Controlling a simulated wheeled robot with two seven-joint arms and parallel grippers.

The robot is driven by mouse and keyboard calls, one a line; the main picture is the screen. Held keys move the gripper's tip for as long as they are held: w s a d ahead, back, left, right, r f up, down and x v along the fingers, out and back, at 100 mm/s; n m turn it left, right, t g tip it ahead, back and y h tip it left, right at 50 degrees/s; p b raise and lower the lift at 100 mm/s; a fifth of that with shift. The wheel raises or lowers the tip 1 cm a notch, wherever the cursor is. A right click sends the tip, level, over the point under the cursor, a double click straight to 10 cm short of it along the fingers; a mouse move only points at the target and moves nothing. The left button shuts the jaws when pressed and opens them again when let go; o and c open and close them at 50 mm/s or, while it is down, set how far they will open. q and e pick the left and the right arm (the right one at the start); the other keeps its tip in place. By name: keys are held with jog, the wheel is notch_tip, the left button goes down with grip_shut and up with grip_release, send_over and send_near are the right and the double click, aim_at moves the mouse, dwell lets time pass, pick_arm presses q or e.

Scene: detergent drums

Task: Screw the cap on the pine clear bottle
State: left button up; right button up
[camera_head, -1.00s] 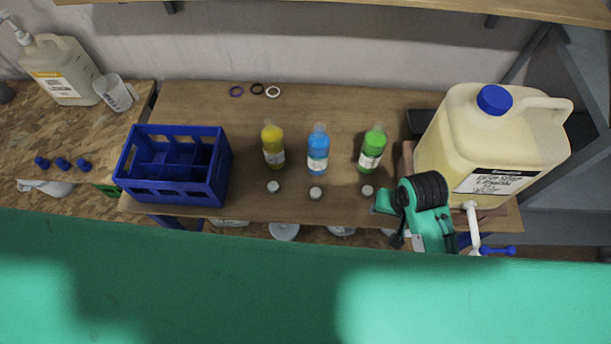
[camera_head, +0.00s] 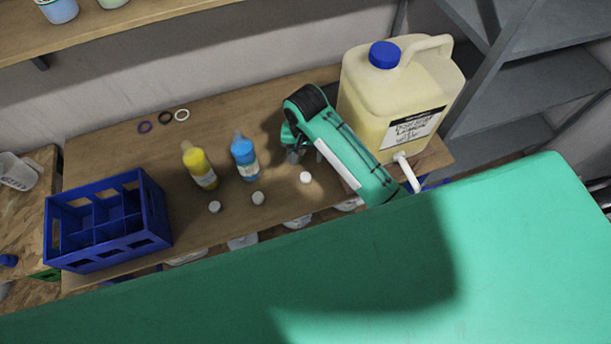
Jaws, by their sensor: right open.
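A yellow bottle (camera_head: 199,166) and a blue bottle (camera_head: 245,159) stand on the wooden table, their labels too small to read. The green bottle seen earlier is hidden now behind my right gripper and arm. Three pale caps lie in front of the bottles: a left cap (camera_head: 214,207), a middle cap (camera_head: 258,198) and a right cap (camera_head: 305,177). My right gripper (camera_head: 293,152) is open, to the right of the blue bottle and behind the right cap. Its fingertips are partly hidden by the arm, and I cannot tell whether it touches the green bottle. My left gripper is out of view.
A blue crate (camera_head: 152,208) with compartments stands at the table's left end. A big yellowish canister (camera_head: 362,98) with a blue lid and white spout stands at the right, close to my right arm. Three small rings (camera_head: 165,117) lie at the back. Grey shelves stand at the right.

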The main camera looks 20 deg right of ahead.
jog(key=shift+w, duration=0.1)
dwell(0.3)
jog(key=p, duration=0.2)
send_over(306, 176)
jog(key=f, duration=0.8)
jog(key=shift+s+a+f, duration=0.25)
jog(key=shift+s+f, duration=0.05)
jog(key=shift+d+f+p, duration=0.1)
jog(key=shift+f+p, duration=0.2)
jog(key=shift+f, duration=0.05)
jog(key=f, duration=0.2)
jog(key=f+p, duration=0.1)
jog(key=shift+w+d, duration=0.1)
jog(key=shift+w, duration=0.15)
jog(key=shift+f, duration=0.7)
